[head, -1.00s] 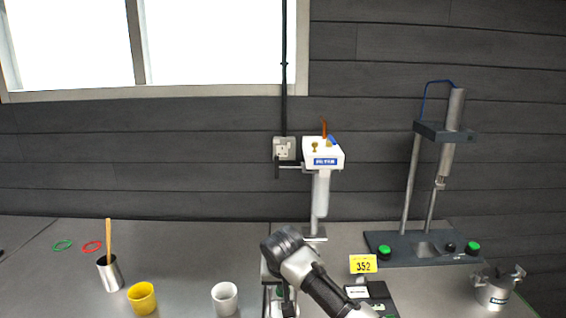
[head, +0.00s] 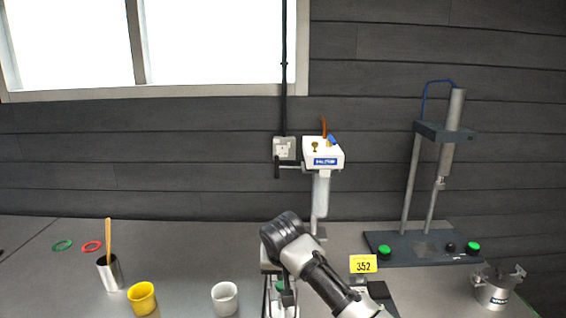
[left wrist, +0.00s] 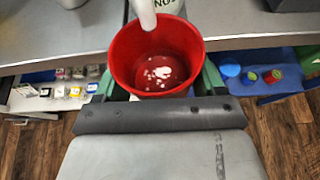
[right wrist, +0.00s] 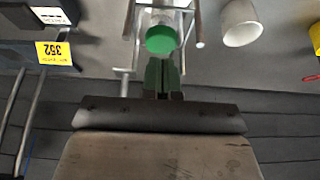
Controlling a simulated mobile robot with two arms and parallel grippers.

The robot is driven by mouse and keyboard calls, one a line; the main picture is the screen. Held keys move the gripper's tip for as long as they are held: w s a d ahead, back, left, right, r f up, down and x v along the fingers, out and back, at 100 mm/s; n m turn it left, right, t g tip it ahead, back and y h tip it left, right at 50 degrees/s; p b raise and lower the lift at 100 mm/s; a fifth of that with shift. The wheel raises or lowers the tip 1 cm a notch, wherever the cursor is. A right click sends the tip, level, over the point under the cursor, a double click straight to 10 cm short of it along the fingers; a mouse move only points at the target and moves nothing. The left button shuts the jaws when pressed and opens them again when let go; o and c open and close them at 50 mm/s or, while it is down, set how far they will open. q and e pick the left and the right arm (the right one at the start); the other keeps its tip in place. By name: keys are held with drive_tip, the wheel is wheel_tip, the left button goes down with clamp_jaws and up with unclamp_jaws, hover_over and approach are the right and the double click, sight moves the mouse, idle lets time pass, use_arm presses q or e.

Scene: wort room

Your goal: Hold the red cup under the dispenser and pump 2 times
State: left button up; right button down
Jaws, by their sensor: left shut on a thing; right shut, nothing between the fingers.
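The red cup (left wrist: 155,55) is upright in my left gripper (left wrist: 155,88), whose fingers are shut on it. Pale white patches show on the cup's floor; I cannot tell whether they are liquid or glare. A white spout (left wrist: 146,12) reaches over the cup's opening from above. In the right wrist view, a round green top (right wrist: 161,40) sits on a clear body between metal rods. My right gripper (right wrist: 163,62) is shut and empty just beside that top; contact is unclear.
A white cup (head: 225,298) and yellow cup (head: 142,298) stand left of my right arm. A steel beaker (head: 110,272) holds a wooden stick. A stand (head: 430,248) and small pot (head: 493,290) are right.

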sight(283, 286)
drive_tip(key=shift+f, duration=0.15)
drive_tip(key=shift+f, duration=1.55)
drive_tip(key=shift+r, duration=1.7)
wheel_tip(283, 286, up, 6)
idle(0.7)
